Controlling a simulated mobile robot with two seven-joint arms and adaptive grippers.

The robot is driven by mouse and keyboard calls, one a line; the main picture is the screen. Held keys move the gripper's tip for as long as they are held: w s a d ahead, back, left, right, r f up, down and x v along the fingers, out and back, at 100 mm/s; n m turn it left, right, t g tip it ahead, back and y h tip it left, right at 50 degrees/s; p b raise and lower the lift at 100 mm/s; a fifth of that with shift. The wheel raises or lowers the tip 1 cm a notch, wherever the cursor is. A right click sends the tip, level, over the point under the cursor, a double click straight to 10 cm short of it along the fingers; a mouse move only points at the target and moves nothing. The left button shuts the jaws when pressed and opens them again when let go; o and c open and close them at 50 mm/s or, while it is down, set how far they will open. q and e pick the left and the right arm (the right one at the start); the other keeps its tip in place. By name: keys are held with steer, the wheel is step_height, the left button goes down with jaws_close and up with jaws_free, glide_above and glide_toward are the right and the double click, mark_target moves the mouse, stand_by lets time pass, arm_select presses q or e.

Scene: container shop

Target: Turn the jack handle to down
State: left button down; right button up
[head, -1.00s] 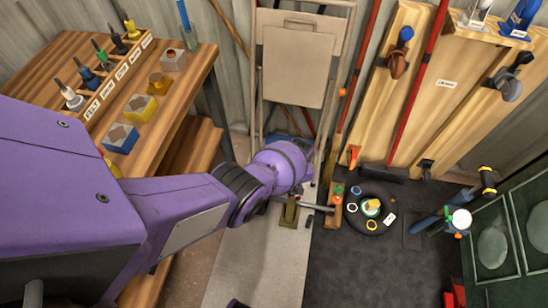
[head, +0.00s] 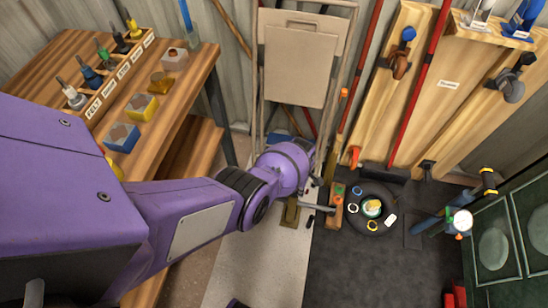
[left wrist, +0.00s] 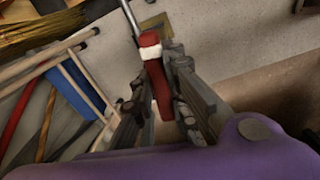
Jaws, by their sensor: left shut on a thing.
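The jack handle (left wrist: 155,72) is a red grip with a white band in the left wrist view, with a thin metal rod running up from it. My left gripper (left wrist: 152,90) has its fingers on both sides of the red grip and is shut on it. In the head view my purple wrist hides the handle and most of the gripper. An olive-brown metal piece (head: 290,213), apparently part of the jack, shows just below my wrist on the pale floor strip. My right gripper is in neither view.
A wooden workbench (head: 185,85) with labelled tools and blocks stands at left. A folded chair (head: 300,70) leans on the wall behind my wrist. A round black tray (head: 360,228) with small items lies right of the jack.

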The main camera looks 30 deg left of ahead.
arm_select(q)
steer(key=shift+w+r+n, duration=0.1)
steer(key=shift+w+n, duration=0.05)
steer(key=shift+n, duration=0.75)
steer(key=c, duration=1.7)
jaws_free()
steer(key=shift+d+r, duration=0.1)
steer(key=shift+r, duration=0.1)
steer(key=shift+w+r, duration=0.1)
steer(key=shift+r, duration=0.15)
steer(key=r, duration=1.1)
steer(key=shift+s, duration=0.3)
